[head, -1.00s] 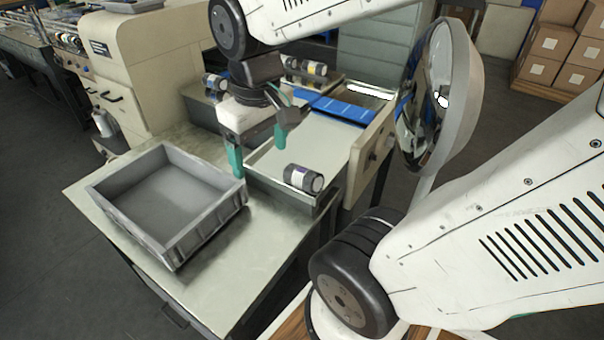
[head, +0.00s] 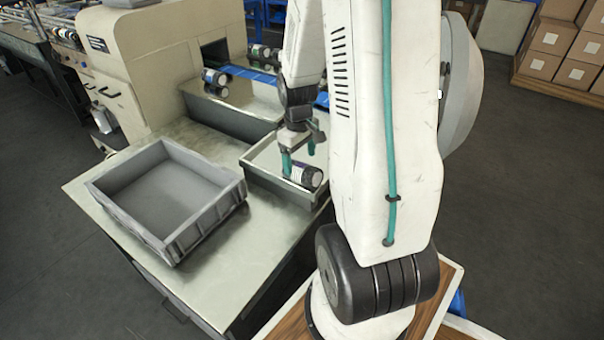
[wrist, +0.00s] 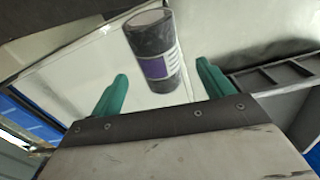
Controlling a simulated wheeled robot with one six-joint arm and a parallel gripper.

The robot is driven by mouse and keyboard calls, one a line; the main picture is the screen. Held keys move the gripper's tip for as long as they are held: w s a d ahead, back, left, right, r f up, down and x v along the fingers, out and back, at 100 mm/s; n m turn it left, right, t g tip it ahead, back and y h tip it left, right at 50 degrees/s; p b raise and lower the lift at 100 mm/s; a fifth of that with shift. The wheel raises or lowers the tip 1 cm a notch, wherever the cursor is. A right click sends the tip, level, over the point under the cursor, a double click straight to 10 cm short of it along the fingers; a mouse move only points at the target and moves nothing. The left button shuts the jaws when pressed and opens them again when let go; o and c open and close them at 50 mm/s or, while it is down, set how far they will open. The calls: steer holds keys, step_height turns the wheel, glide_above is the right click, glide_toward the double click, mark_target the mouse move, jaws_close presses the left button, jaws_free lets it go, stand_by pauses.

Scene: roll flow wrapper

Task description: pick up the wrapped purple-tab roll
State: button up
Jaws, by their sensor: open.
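The purple-tab roll (head: 306,177) is a dark cylinder with a purple and white label. It lies in the shallow metal tray (head: 262,190) near its front end. In the wrist view the roll (wrist: 153,50) appears ahead of and between my teal fingers, with its label facing the camera. My gripper (head: 299,158) is open and empty, close above the roll in the head view. It also shows in the wrist view (wrist: 163,85), with a wide gap between the fingers. I cannot tell whether a finger touches the roll.
An empty grey crate (head: 112,205) stands on the metal table (head: 222,255), left of the tray. Other rolls (head: 215,82) lie farther back by the wrapper machine (head: 160,40). Part of the tray and the blue conveyor are hidden behind my arm.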

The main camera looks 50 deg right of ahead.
mark_target(302, 166)
steer(key=f, duration=0.5)
steer(key=shift+s+d, duration=0.25)
steer(key=c, duration=1.3)
